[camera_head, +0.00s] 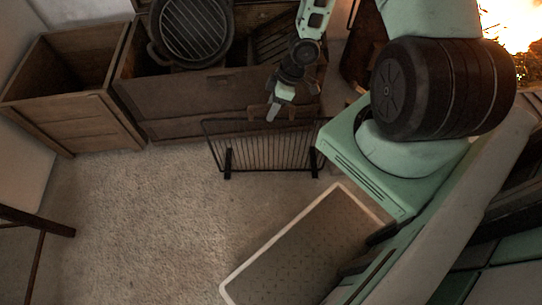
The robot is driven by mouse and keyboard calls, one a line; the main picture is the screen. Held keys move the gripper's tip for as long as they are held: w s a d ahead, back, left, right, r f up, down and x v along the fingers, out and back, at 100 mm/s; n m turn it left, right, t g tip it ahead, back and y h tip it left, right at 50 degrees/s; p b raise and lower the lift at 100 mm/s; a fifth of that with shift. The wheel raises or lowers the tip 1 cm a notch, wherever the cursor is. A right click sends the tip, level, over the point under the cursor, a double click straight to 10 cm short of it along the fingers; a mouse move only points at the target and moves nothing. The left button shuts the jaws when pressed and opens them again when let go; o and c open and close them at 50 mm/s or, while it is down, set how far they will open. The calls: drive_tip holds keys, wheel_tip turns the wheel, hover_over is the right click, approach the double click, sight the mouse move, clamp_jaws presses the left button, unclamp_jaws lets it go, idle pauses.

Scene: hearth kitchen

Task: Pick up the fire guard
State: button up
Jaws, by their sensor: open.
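The fire guard (261,149) is a dark metal frame with thin upright bars and two feet. It stands on the carpet in front of a wooden chest, in the upper middle of the head view. My gripper (274,112) hangs just above its top edge, right of the middle, with the fingers pointing down. The jaws are open. I cannot tell from this angle whether a finger touches the top rail.
Behind the guard stands a wooden chest (180,98) holding a round black grill pan (191,30). An open wooden crate (78,118) is at left. A fire (510,22) burns at upper right.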

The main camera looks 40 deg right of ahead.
drive_tip(key=shift+f, duration=0.25)
idle(0.4)
clamp_jaws()
